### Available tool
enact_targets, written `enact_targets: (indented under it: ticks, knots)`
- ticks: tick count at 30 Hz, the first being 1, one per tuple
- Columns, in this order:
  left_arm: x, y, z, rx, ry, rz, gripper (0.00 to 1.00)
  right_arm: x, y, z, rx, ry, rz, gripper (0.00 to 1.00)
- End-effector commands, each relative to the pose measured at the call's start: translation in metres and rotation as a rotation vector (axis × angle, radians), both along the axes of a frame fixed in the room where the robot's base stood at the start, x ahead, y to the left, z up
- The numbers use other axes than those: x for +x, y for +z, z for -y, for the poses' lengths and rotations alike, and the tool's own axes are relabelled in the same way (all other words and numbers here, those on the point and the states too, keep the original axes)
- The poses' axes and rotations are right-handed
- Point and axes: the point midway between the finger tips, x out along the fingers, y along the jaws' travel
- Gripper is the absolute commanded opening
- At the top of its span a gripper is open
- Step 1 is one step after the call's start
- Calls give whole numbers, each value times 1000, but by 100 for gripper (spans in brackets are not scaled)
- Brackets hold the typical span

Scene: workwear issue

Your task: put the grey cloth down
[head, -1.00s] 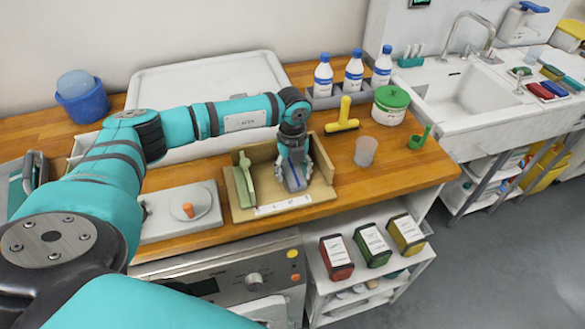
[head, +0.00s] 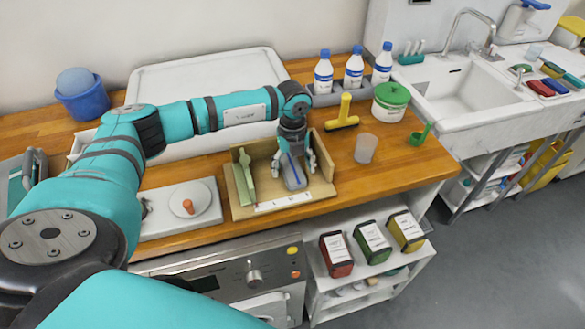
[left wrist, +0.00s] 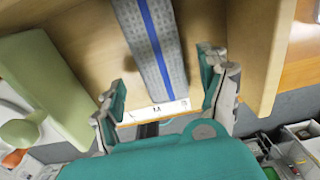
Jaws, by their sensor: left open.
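The grey cloth (head: 294,178), folded long with a blue stripe, rests in the wooden box (head: 262,152) on the counter. In the left wrist view, the cloth (left wrist: 148,40) extends along the box floor toward a white label strip (left wrist: 158,111). My left gripper (head: 293,166) is over it, fingers spread to either side. In the left wrist view, the open fingers (left wrist: 163,78) show gaps on both sides of the cloth. The cloth's upper end is partly hidden by the gripper in the head view. My right gripper is not in view.
A green item (head: 244,176) stands at the left side of the box. A yellow squeegee-like tool (head: 343,114) and a clear cup (head: 366,148) are to the right. A white scale-like plate (head: 170,222) with a small orange piece is left of the box.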

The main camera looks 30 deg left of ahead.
Motion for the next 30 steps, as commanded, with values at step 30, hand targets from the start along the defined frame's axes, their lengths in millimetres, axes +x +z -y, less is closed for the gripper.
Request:
enact_targets:
  ticks: [30]
  knots:
    - [0,109,2,-6,-5,0,77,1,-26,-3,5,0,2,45]
